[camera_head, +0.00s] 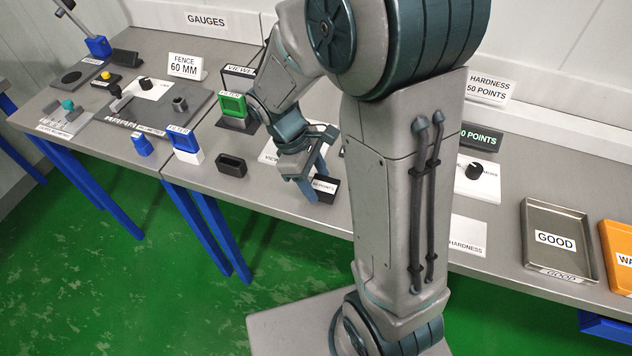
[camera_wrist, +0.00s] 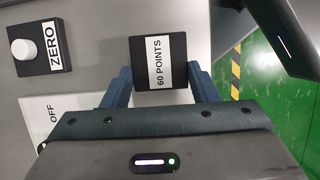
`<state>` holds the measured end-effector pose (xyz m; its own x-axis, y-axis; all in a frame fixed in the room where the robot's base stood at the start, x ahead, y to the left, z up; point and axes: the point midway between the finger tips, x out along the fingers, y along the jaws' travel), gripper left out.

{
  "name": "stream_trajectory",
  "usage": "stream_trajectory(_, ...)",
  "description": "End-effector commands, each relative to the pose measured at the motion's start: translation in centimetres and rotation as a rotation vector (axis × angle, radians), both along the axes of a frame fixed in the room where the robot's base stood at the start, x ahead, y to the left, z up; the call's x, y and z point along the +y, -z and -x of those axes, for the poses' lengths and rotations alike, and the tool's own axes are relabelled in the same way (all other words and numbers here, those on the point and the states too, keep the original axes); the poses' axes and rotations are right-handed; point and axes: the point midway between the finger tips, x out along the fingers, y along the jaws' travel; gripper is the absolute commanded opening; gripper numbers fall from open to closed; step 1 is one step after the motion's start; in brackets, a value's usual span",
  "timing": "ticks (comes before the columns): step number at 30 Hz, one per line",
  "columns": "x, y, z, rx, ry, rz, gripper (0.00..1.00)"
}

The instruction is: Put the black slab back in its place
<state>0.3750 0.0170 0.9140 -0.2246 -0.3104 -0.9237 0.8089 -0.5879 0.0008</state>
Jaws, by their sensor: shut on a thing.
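The black slab with a white label reading 60 POINTS (camera_head: 327,187) is at the front edge of the bench in the head view. It also shows in the wrist view (camera_wrist: 153,80), between the two blue fingers. My gripper (camera_head: 312,186) points down and is shut on the slab, one finger on either side. I cannot tell whether the slab touches the bench or hangs just above it. A white plate marked HARDNESS (camera_head: 467,236) lies on the bench to the right, partly hidden behind my arm.
A small black open box (camera_head: 231,167) and a blue-and-white block (camera_head: 187,146) stand to the left. In the wrist view, a black ZERO button block (camera_wrist: 42,52) is beside the slab. A GOOD tray (camera_head: 557,212) and an orange tray (camera_head: 618,240) are at right.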

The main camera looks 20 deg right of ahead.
Motion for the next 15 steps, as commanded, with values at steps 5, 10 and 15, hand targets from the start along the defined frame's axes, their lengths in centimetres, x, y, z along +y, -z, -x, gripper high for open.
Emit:
stream_trajectory(5, 0.0, 1.8, 0.0, 0.001, 0.000, 0.000, 0.27)
stream_trajectory(10, 0.0, 1.7, 0.0, 0.000, 0.000, 0.000, 0.27)
stream_trajectory(15, 0.0, 2.1, 0.0, 0.000, 0.000, 0.000, 0.27)
